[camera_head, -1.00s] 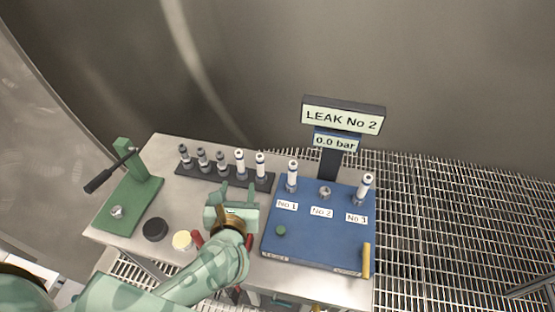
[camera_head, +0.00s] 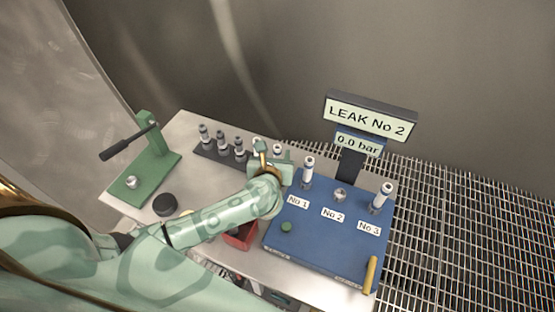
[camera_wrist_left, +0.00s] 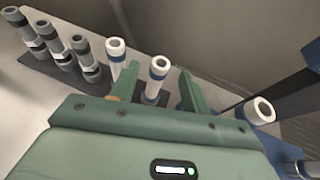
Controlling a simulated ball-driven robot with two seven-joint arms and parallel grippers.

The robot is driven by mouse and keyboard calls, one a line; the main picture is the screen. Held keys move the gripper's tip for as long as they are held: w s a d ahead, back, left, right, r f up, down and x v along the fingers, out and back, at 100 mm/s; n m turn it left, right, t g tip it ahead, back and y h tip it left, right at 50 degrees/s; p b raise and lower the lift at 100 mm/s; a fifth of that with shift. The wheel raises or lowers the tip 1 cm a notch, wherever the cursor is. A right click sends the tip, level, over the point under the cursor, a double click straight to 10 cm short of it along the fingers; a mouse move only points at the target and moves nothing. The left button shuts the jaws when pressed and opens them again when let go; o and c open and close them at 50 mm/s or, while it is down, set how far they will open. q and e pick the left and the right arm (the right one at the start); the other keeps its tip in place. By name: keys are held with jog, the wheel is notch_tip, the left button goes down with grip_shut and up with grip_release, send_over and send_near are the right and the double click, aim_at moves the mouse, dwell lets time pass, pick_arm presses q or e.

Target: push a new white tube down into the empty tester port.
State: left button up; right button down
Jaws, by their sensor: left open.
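The rack (camera_head: 206,149) holds several tubes, dark grey ones at left and two white ones with blue bands at right. My left gripper (camera_head: 272,158) is open at the rack's right end. In the left wrist view, the end white tube (camera_wrist_left: 157,72) stands between the open fingers, with no clear contact; the other white tube (camera_wrist_left: 115,55) is outside the left finger. The blue tester (camera_head: 318,240) has white tubes in No 1 (camera_head: 308,168) and No 3 (camera_head: 384,194). Port No 2 (camera_head: 340,195) is empty. My right gripper is out of view.
A sign (camera_head: 369,116) reads LEAK No 2, above a 0.0 bar display (camera_head: 357,145). A green lever press (camera_head: 150,165), a black disc (camera_head: 164,204) and a red bin (camera_head: 240,237) are at left and front. A yellow handle (camera_head: 371,274) is at the tester's right front.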

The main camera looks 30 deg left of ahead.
aim_at(277, 151)
pick_arm(q)
jog(key=x, duration=0.4)
jog(key=shift+f+b, duration=0.2)
jog(key=shift+b, duration=0.15)
jog(key=shift+c, duration=0.4)
grip_shut()
jog(key=shift+r, duration=0.15)
